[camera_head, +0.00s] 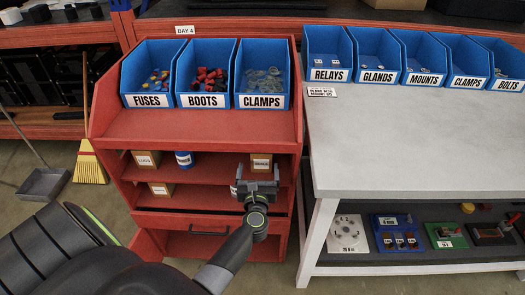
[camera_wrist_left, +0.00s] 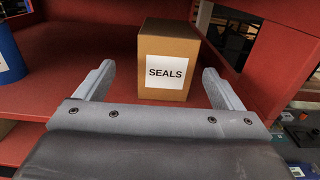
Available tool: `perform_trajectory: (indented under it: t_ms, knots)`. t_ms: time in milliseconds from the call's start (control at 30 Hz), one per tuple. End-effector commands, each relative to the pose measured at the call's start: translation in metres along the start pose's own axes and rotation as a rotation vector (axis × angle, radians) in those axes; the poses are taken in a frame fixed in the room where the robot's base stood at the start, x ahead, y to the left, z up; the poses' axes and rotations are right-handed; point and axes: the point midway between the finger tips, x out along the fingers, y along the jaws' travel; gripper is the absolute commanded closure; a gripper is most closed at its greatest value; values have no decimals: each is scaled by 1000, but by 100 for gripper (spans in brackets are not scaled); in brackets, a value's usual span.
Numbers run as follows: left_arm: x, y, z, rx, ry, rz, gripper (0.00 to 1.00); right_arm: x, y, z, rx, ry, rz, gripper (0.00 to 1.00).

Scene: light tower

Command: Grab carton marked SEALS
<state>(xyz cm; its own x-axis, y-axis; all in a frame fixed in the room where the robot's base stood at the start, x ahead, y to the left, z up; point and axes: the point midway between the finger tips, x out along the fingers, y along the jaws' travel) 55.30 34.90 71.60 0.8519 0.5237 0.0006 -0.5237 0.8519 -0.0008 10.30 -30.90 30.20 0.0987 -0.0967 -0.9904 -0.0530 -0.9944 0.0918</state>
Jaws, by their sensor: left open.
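The brown carton marked SEALS (camera_wrist_left: 167,48) stands upright on a red shelf in the left wrist view. Its white label faces me. In the head view the carton (camera_head: 261,161) is on the right side of the upper shelf of the red cabinet, partly hidden behind my gripper. My left gripper (camera_head: 258,186) is open in front of it. In the left wrist view the fingers of the left gripper (camera_wrist_left: 161,88) point at the carton, one on each side, with the carton just beyond or between the tips. My right gripper is not in view.
The red cabinet (camera_head: 200,126) also holds other cartons (camera_head: 146,160) and a blue can (camera_head: 184,159). Blue bins marked FUSES, BOOTS and CLAMPS stand on top. A red side wall (camera_wrist_left: 284,62) is close on the carton's right. A grey workbench (camera_head: 420,135) stands to the right.

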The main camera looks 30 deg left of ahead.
Motion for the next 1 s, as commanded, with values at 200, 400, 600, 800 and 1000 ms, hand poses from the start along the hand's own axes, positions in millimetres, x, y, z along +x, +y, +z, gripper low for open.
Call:
perform_trajectory:
  t_ms: [200,400,600,800,1000]
  knots:
    - [20,0,0,1,0,-1,11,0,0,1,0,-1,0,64]
    - [38,-5,-1,2,-1,-1,11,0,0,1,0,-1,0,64]
    - [64,-8,-2,3,0,-2,11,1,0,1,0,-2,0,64]
    - [72,-8,-3,1,1,-2,11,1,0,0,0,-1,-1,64]
    - [72,-8,-2,1,1,-2,16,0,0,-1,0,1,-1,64]
